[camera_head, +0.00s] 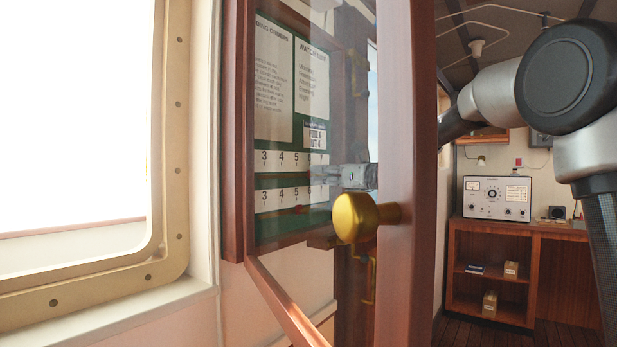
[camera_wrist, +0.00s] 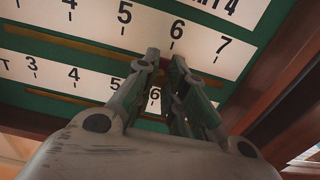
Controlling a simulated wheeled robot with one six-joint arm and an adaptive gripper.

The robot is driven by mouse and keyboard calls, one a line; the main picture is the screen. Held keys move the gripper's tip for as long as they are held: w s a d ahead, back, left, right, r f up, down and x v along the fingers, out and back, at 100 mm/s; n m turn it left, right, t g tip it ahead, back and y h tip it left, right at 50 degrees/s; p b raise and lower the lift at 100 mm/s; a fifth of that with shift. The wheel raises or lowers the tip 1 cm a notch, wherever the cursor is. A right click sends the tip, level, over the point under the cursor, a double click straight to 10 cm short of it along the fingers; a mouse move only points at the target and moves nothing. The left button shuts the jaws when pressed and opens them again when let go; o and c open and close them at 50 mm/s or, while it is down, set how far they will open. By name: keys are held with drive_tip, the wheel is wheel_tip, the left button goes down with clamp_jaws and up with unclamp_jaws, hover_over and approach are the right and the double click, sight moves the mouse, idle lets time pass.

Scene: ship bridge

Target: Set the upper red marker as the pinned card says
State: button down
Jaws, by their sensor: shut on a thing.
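My gripper (camera_wrist: 168,60) is shut on the upper red marker (camera_wrist: 181,62), of which only a small red bit shows between the fingertips. The marker is at the upper scale (camera_wrist: 125,30), by the 6 tick or just right of it. In the head view my gripper (camera_head: 322,174) shows through the door glass, in front of the right part of the scales. The pinned card (camera_head: 316,135) appears to end its lines in 6 and "UT 4"; its first letters are hard to read. A faint red spot (camera_head: 300,208) shows on the lower scale (camera_head: 275,199).
The cabinet's glass door (camera_head: 407,250) stands open toward me, with a brass knob (camera_head: 356,217). Paper sheets (camera_head: 273,80) hang above the scales on the green board. The cabinet's wooden side frame (camera_wrist: 275,95) is close to the right of my gripper. A porthole frame (camera_head: 175,170) is at left.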

drive_tip(key=shift+w+d+r, duration=0.1)
drive_tip(key=shift+w+d, duration=0.05)
drive_tip(key=shift+w, duration=0.1)
drive_tip(key=c, duration=1.4)
unclamp_jaws()
drive_tip(key=shift+c, duration=0.2)
drive_tip(key=shift+d, duration=0.1)
drive_tip(key=v, duration=1.2)
